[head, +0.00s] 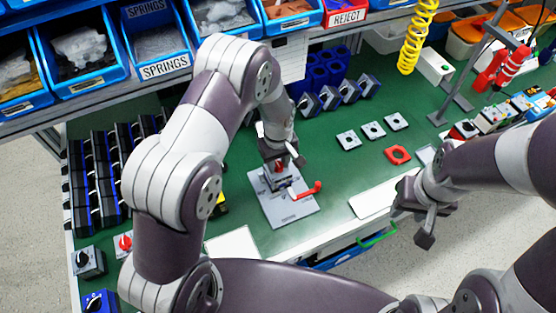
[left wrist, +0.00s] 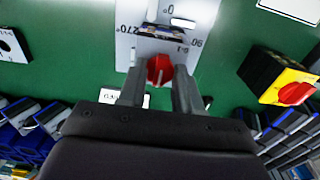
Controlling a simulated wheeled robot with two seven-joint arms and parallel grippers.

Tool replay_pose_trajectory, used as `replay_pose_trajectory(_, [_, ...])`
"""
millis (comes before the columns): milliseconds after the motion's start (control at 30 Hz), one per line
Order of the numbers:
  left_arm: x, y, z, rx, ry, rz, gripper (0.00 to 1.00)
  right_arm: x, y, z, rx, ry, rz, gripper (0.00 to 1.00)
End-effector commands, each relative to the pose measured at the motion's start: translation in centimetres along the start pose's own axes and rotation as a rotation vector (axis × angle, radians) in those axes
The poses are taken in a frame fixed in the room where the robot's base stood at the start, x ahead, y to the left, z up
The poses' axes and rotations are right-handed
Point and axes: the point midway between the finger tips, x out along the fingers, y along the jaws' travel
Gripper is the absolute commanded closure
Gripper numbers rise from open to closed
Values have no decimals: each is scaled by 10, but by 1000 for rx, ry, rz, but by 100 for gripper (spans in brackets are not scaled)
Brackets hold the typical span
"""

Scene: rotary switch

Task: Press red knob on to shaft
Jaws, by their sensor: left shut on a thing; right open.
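The red knob (left wrist: 160,70) is between the fingertips of my left gripper (left wrist: 158,85) in the left wrist view. In the head view my left gripper (head: 284,160) points down over the grey fixture plate (head: 292,210), with a bit of the red knob (head: 279,167) showing. A dark switch part (left wrist: 160,33) stands on the plate just beyond the knob in the left wrist view. The shaft is hidden, so I cannot tell whether the knob touches it. My right gripper (head: 413,210) is open and empty at the right, above the table's front edge.
A red-handled lever (head: 305,190) sits on the plate beside my left gripper. A red square part (head: 398,155) and several grey switch plates (head: 373,130) lie to the right. A yellow-red switch (left wrist: 290,88) shows nearby.

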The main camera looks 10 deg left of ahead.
Motion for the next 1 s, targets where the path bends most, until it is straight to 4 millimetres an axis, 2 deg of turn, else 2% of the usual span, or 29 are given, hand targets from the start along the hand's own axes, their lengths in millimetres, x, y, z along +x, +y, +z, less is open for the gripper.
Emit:
replay_pose_trajectory(233, [8, 0, 0, 0, 0, 0, 94, 6, 0, 1, 0, 0, 0, 57])
replay_pose_trajectory(433, [7, 0, 0, 0, 0, 0, 94, 4, 0, 0, 0, 0, 0, 57])
replay_pose_trajectory(467, [7, 0, 0, 0, 0, 0, 60, 4, 0, 0, 0, 0, 0, 57])
replay_pose_trajectory(533, [7, 0, 0, 0, 0, 0, 37, 4, 0, 0, 0, 0, 0, 57])
replay_pose_trajectory(867, [4, 0, 0, 0, 0, 1, 37, 5, 0, 1, 0, 0, 0, 57])
replay_pose_trajectory(1000, [-21, 1, -1, 0, 4, 4, 37, 10, 0, 1, 0, 0, 0, 57])
